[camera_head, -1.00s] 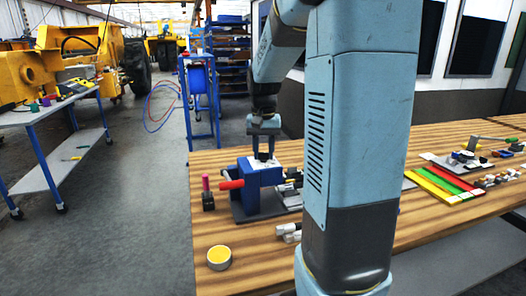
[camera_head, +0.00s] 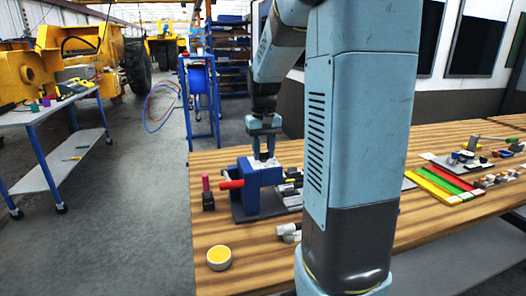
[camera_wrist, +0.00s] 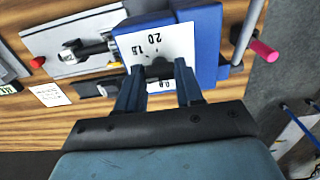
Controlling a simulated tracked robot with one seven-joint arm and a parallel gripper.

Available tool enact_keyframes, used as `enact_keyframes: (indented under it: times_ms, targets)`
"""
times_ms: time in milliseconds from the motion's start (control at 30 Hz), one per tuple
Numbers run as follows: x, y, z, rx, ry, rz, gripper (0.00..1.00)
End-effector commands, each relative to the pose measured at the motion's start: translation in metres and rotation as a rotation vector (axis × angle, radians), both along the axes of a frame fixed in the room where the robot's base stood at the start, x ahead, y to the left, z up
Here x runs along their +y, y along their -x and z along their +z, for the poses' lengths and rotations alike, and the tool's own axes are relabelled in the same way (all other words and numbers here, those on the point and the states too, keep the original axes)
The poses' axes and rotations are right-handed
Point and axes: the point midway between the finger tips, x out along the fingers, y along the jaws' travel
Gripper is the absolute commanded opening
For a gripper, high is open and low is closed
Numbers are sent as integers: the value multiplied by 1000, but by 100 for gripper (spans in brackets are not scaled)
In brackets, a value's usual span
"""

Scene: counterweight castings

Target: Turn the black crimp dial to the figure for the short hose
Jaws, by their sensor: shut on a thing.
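The blue crimp machine (camera_head: 264,190) stands on the wooden bench, with a red handle (camera_head: 231,184) on its left side. The black crimp dial (camera_wrist: 158,70) shows as a small dark piece between the fingertips. Most of the dial is hidden by the fingers, and I cannot tell which figure it points at.
A hose with metal fittings (camera_wrist: 90,50) lies on a pale board beside the machine. A yellow-topped tin (camera_head: 219,257) and a dark block with a pink-topped piece (camera_head: 207,195) stand on the bench. Coloured strips (camera_head: 445,184) lie to the right.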

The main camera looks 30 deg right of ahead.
Motion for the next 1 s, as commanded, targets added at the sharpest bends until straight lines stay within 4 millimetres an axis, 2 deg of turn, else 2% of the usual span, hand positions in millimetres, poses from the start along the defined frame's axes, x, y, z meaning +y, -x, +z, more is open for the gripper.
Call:
enact_keyframes:
  times_ms: [33, 67, 300, 667, 867, 1000]
  targets:
    - [0, -2, 1, -6, 1, 1, 6]
    - [0, -2, 1, -6, 1, 0, 37]
    - [0, -1, 1, -3, 1, 0, 60]
    - [0, -1, 6, -3, 1, 0, 62]
    - [0, -1, 33, -4, 1, 0, 62]
    - [0, -1, 62, -6, 1, -1, 62]
